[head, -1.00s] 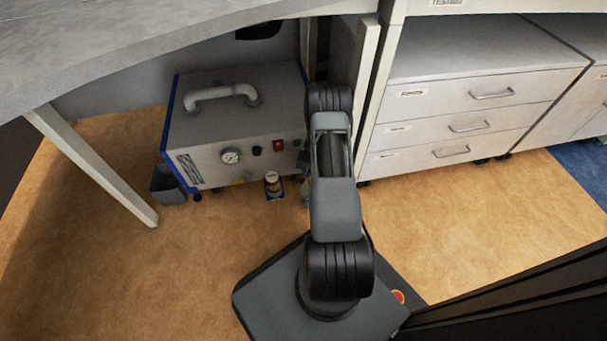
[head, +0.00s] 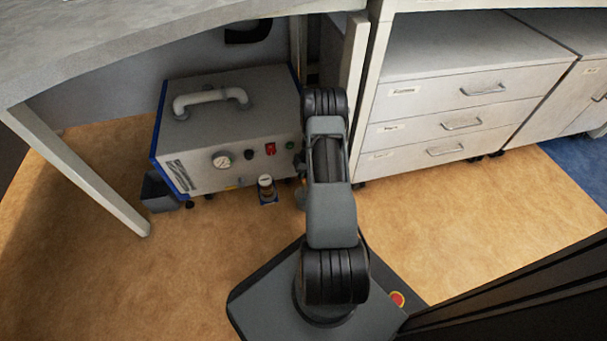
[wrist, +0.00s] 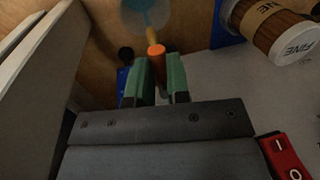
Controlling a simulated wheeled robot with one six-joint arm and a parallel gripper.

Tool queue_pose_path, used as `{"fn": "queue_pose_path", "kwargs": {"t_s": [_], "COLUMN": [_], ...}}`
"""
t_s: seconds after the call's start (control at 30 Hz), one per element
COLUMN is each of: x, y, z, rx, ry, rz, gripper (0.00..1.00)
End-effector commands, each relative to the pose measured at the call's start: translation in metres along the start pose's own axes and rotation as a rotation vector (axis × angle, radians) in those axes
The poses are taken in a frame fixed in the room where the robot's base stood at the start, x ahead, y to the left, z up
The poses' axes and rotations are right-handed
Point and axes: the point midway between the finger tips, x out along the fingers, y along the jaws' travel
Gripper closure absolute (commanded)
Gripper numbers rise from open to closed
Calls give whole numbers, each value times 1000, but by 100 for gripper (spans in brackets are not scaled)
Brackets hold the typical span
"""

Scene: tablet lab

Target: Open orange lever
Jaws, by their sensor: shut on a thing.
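The orange lever (wrist: 156,52) shows in the wrist view as a short orange cylinder with a yellowish stem beyond it. My gripper (wrist: 158,78) has green-padded fingers, closed on the lever with one finger on each side of it. In the head view my arm hides the lever and the gripper. The machine (head: 226,140) there is a grey box with blue edges, a white top handle, a gauge and small controls on its front. My arm reaches to the right end of this front.
A red rocker switch (wrist: 284,156) and a brown jar labelled FINE (wrist: 277,30) are at the right in the wrist view. A pale panel (wrist: 32,62) is at the left. A desk (head: 120,45) overhangs the machine. Drawers (head: 455,120) stand to the right; floor in front is clear.

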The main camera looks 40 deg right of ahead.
Motion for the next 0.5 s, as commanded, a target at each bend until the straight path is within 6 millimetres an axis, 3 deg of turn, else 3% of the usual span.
{"fn": "queue_pose_path", "kwargs": {"t_s": [0.2, 0.23, 0.5], "x": [0, 0, 0], "y": [0, 0, 0], "z": [0, 0, 0], "rx": [-4, -4, -2], "ry": [1, 1, 1], "rz": [1, 1, 1], "gripper": [100, 81, 58]}}
